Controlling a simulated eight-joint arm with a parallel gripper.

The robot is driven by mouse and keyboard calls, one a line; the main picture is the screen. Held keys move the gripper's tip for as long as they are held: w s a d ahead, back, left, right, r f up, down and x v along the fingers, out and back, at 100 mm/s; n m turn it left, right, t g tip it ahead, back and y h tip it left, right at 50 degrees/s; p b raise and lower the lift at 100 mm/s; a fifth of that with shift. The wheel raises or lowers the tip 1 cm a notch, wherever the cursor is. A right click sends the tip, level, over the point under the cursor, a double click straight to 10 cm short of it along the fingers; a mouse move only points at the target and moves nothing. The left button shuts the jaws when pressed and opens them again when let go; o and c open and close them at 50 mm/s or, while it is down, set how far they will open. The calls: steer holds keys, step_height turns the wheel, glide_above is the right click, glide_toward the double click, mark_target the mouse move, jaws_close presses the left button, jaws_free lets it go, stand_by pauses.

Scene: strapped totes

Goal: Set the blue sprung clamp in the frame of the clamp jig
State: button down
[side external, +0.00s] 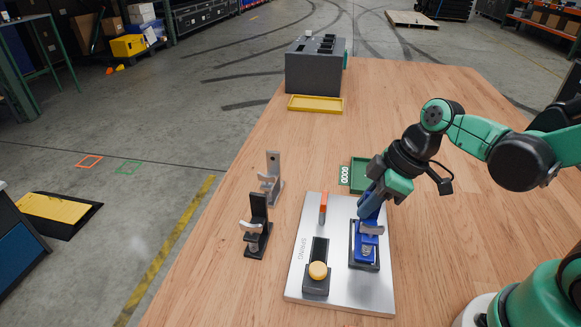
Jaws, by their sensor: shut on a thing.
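The clamp jig (334,286) is a silver plate lying on the wooden table, with a dark rectangular frame (376,268) at its right side. The blue sprung clamp (366,247) stands upright at this frame, its base within the frame's outline. I cannot tell whether it is fully seated. My gripper (372,207) points down from above and is shut on the clamp's upper part, which its fingers partly hide.
A black clamp (257,228) and a grey clamp (272,180) stand to the left. Behind are a green tray (358,181), a yellow tray (315,104) and a grey box (312,75).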

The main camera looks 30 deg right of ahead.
steer(key=shift+c, duration=2.1)
jaws_free()
steer(key=shift+r, duration=4.5)
steer(key=f+m+t+h, duration=0.1)
steer(key=m, duration=0.2)
steer(key=d+m+t+h, duration=0.1)
steer(key=m, duration=0.2)
steer(key=d+f+m+t+h, duration=0.1)
steer(key=m+t, duration=0.1)
steer(key=m, duration=0.1)
steer(key=shift+w+d+f, duration=0.1)
steer(key=shift+d+f, duration=0.05)
steer(key=shift+f, duration=0.2)
